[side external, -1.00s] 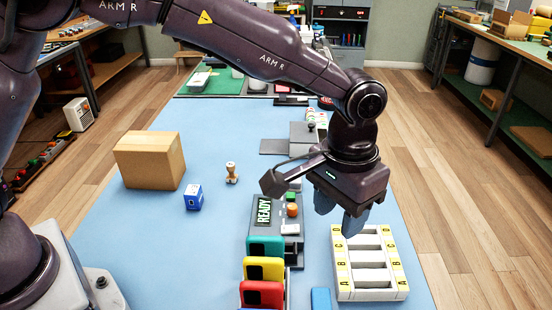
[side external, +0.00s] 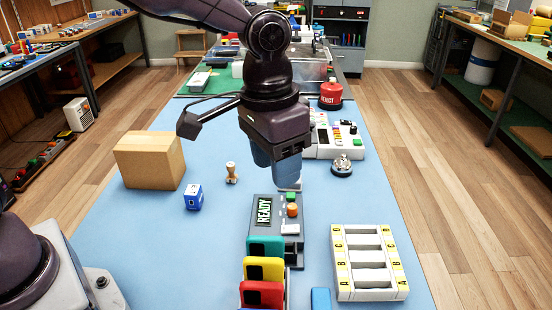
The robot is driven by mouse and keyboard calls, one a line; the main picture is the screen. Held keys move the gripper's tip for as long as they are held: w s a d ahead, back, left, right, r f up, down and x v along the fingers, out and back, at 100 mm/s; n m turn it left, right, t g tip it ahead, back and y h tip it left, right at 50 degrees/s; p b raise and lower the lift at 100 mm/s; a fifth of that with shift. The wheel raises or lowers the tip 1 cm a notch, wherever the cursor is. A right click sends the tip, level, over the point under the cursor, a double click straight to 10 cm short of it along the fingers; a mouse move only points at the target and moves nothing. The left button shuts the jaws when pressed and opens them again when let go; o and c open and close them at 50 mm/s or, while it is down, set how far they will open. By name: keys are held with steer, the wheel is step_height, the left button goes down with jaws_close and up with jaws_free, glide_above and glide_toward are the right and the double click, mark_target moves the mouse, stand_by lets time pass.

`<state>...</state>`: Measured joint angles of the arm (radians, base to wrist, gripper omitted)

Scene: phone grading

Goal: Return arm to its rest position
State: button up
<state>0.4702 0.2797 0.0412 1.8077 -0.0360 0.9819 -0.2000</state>
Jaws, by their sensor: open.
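My gripper (side external: 276,180) hangs pointing down above the blue table, just behind the grey device with the READY display (side external: 264,211). Its blue fingers show below the dark gripper body and nothing is seen between them. The jaws are open. My arm reaches in from the top left of the view.
A white rack (side external: 370,297) lettered A to D stands at the right. Teal, yellow and red phones (side external: 263,269) stand in front. A cardboard box (side external: 149,160), blue cube (side external: 193,197), wooden stamp (side external: 231,173), silver bell (side external: 342,166) and red REJECT item (side external: 330,96) are around.

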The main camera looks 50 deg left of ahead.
steer(key=s+a+r+n+t, duration=0.1)
steer(key=s+a+r+t, duration=0.1)
steer(key=s+a, duration=0.6)
steer(key=s+a+r+n+t, duration=0.1)
steer(key=s+a+r+t, duration=0.2)
steer(key=s+a+r, duration=0.2)
steer(key=s+a, duration=0.3)
steer(key=a, duration=0.1)
steer(key=shift+r+y, duration=0.25)
steer(key=shift+y, duration=0.05)
